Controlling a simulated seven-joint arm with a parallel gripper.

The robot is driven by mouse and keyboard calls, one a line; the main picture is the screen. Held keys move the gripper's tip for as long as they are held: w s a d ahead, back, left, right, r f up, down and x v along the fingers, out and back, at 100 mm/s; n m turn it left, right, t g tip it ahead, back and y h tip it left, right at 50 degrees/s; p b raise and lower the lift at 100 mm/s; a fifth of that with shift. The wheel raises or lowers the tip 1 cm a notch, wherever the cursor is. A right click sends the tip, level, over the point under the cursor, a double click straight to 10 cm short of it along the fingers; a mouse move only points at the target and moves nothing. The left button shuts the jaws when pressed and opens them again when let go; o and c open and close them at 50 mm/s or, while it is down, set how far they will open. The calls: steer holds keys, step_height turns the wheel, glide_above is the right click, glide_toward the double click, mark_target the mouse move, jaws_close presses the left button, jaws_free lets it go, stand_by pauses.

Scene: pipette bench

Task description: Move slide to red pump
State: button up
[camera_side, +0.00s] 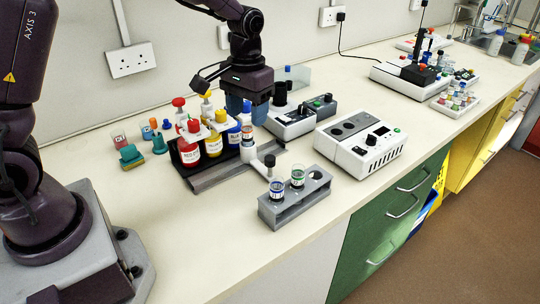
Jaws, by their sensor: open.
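The red pump bottle (188,152) stands at the left of a row on a dark rack, with the yellow bottle (213,145) in the middle and the blue one (235,136) at the right. A grey rail (212,178) runs in front of them. The white slide (257,161) with a dark knob sits on the rail's right part, nearer the blue bottle than the red. A small orange-labelled vial (248,136) stands on it. My gripper (247,112) is open, pointing down above the slide's vial and beside the blue bottle; its exact clearance is unclear.
A grey rack (294,207) with two vials stands in front of the rail. A white device (361,144) and a smaller one (292,122) stand to the right. Stamps (131,156) lie at the left. The front left bench (170,240) is clear.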

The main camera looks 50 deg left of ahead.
steer(key=n, duration=0.1)
glide_above(270, 158)
steer(key=s, duration=0.2)
step_height(270, 158, down, 4)
steer(key=w+r+n, duration=0.1)
steer(key=w, duration=0.1)
step_height(270, 158, down, 12)
steer(key=shift+w+a+f, duration=0.1)
steer(key=shift+f, duration=0.15)
jaws_close()
